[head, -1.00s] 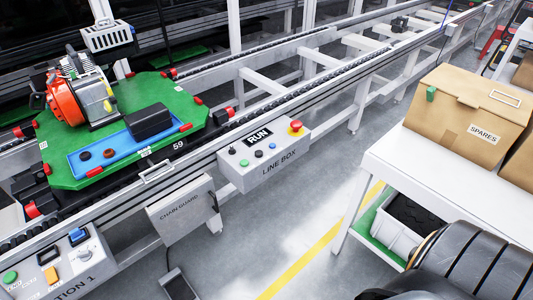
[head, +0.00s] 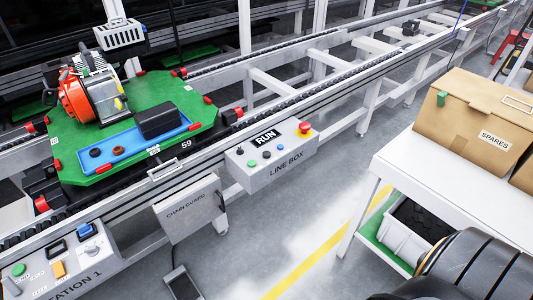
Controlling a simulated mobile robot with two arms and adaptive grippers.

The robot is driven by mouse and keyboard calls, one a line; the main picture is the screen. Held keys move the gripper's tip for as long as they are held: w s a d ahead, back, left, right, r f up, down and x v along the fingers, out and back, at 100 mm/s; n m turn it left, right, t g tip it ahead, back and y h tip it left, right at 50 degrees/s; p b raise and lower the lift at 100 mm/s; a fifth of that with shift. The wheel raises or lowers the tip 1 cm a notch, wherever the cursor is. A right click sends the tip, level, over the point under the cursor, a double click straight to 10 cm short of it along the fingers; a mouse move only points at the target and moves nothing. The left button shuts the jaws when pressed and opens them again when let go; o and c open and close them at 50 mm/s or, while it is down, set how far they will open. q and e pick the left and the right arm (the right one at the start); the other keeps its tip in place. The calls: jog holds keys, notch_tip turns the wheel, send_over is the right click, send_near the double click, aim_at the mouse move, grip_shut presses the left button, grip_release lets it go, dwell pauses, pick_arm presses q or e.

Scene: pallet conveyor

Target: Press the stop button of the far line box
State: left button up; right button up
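The grey line box (head: 272,174) hangs on the near conveyor rail at the middle of the head view. Its front reads "LINE BOX" and its top has a "RUN" label. A red mushroom button (head: 305,128) on a yellow base stands at the box's right end. A green button (head: 252,163), a blue button (head: 280,148) and dark controls sit to its left. Neither of my grippers shows, and nothing touches the box. A dark ribbed part, apparently my own arm, fills the bottom right corner.
A green pallet (head: 85,181) carrying an orange-and-metal machine (head: 90,90) sits on the conveyor at left. The Station 1 panel (head: 100,262) and chain guard plate (head: 190,207) are nearer. Floor between is open.

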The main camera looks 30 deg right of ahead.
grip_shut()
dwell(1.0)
